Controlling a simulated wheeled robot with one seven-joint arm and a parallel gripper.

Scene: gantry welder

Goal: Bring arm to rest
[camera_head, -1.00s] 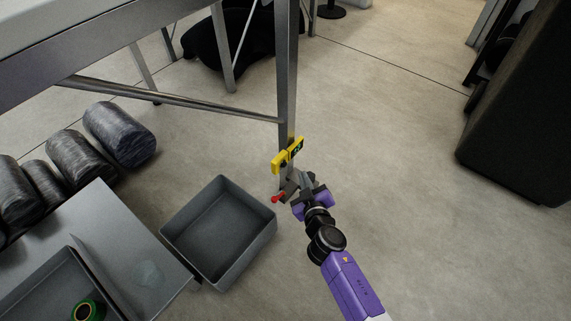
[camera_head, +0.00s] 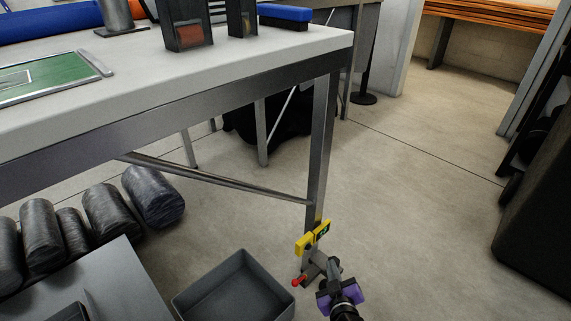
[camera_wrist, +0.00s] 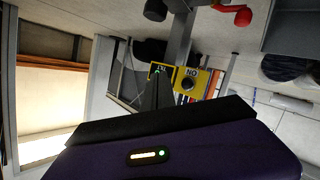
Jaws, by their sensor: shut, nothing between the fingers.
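My gripper (camera_head: 331,266) is low beside the near leg of the table, at the lower middle of the head view. Its dark fingers are shut and empty. A yellow switch unit (camera_head: 305,244) is on the leg just above it. A red knob (camera_head: 297,282) on a grey fitting is to the left of my gripper. In the wrist view, the shut fingers (camera_wrist: 158,82) point toward the yellow unit (camera_wrist: 188,84), which has a dark dial. I cannot tell whether the fingers touch it. Most of my arm is below the head view.
The table (camera_head: 200,95) stands above and left of my gripper. A grey bin (camera_head: 238,290) is on the left, near several dark rolls (camera_head: 105,212). A dark cabinet (camera_head: 540,215) stands at the right. Floor (camera_head: 415,215) between leg and cabinet is clear.

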